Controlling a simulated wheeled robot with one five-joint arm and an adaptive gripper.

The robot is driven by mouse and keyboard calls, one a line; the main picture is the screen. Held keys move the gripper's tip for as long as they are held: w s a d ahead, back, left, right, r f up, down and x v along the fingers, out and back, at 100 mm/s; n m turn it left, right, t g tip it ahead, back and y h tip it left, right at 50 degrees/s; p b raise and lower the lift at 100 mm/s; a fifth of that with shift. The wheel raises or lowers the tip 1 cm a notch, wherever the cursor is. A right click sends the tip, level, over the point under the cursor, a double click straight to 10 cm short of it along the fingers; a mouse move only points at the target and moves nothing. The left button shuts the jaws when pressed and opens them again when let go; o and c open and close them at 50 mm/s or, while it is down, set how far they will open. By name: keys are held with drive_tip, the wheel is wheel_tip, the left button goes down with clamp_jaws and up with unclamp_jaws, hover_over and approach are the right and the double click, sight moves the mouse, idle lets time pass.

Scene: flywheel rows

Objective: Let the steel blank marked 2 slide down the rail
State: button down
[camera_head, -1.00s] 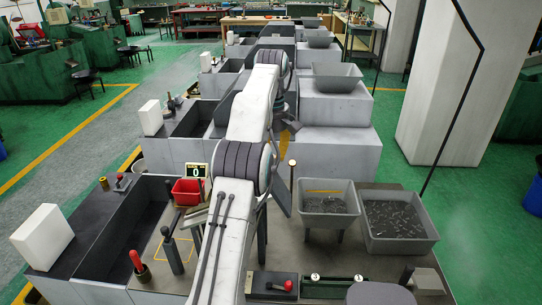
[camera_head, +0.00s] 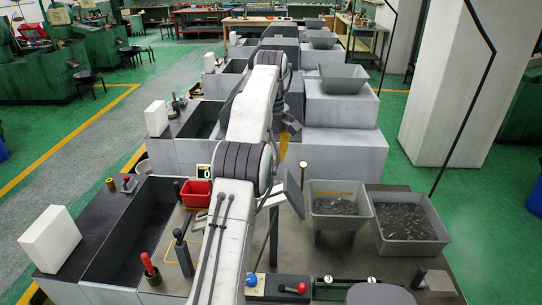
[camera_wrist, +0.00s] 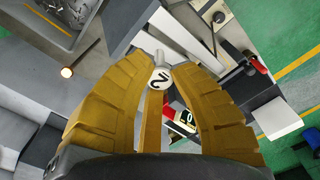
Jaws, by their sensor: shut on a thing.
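My gripper (camera_wrist: 163,66) has yellow fingers and is shut on the steel blank marked 2 (camera_wrist: 159,77), a small grey cylinder. Its end face with the number points toward the wrist camera. In the head view my gripper (camera_head: 283,146) is partly hidden beyond my arm, and the blank cannot be made out. A slanted grey plate (camera_head: 294,191) on a post stands right of my arm; it may be part of the rail.
A green holder (camera_head: 346,290) with round white-faced pieces sits at the front. Beside it are a red knob (camera_head: 301,288) and a blue knob (camera_head: 252,280). Two grey bins (camera_head: 338,208) (camera_head: 410,222) stand right, a red bin (camera_head: 196,193) and counter display (camera_head: 203,171) left.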

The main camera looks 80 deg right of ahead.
drive_tip(key=shift+f, duration=0.1)
drive_tip(key=shift+f, duration=2.9)
drive_tip(key=shift+f, duration=0.15)
drive_tip(key=shift+f+b, duration=0.8)
drive_tip(key=shift+f, duration=0.7)
drive_tip(key=c, duration=1.1)
unclamp_jaws()
drive_tip(key=shift+w, duration=0.15)
drive_tip(key=shift+r, duration=0.1)
